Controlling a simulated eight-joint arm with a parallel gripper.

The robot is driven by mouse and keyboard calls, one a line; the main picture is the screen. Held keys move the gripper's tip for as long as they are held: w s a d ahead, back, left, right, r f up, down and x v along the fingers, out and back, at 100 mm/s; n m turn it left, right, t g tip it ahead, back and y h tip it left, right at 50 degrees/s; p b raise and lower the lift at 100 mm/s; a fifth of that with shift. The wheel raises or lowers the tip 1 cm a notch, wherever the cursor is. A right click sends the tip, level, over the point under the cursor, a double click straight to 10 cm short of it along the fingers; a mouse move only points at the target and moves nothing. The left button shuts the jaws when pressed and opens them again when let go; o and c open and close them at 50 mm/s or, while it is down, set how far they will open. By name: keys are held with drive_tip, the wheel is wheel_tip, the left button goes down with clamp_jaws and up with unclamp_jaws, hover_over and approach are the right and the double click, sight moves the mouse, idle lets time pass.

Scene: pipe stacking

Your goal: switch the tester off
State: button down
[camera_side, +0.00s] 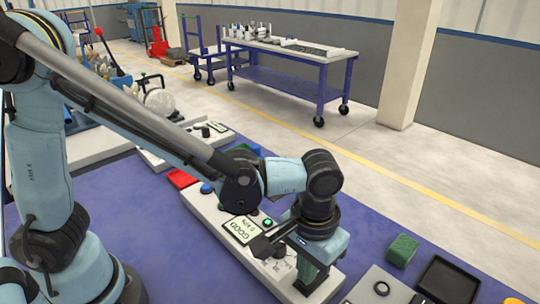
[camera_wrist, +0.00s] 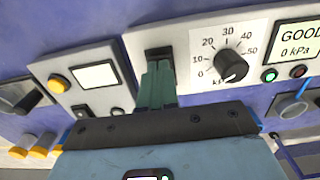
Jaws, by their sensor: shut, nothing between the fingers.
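The tester is a long white box (camera_side: 205,205) on the blue table mat. Its display (camera_side: 240,229) reads GOOD and 0 kPa, with a green lamp (camera_side: 267,222) lit beside it. The wrist view shows the display (camera_wrist: 299,38), the lit green lamp (camera_wrist: 269,75) and a black dial knob (camera_wrist: 231,67) with a kPa scale. Left of the dial is a dark switch recess (camera_wrist: 159,52). My gripper (camera_wrist: 158,68) is shut and empty, its greenish fingertips at this recess and partly hiding it. Whether they touch cannot be told. The side view shows my gripper (camera_side: 306,287) over the tester's near end.
A second white panel with a yellow button (camera_wrist: 57,84) and a blank screen (camera_wrist: 96,76) lies close on the left in the wrist view. A green block (camera_side: 402,250) and a black tray (camera_side: 447,281) lie right of my gripper. A red piece (camera_side: 182,178) lies behind.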

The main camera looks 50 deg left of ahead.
drive_tip(key=shift+f, duration=0.6)
idle(0.3)
drive_tip(key=shift+r, duration=3.55)
drive_tip(key=a+r+t, duration=0.2)
drive_tip(key=a+t, duration=0.5)
drive_tip(key=a, duration=1.4)
drive_tip(key=shift+s+a, duration=0.25)
drive_tip(key=shift+r, duration=0.1)
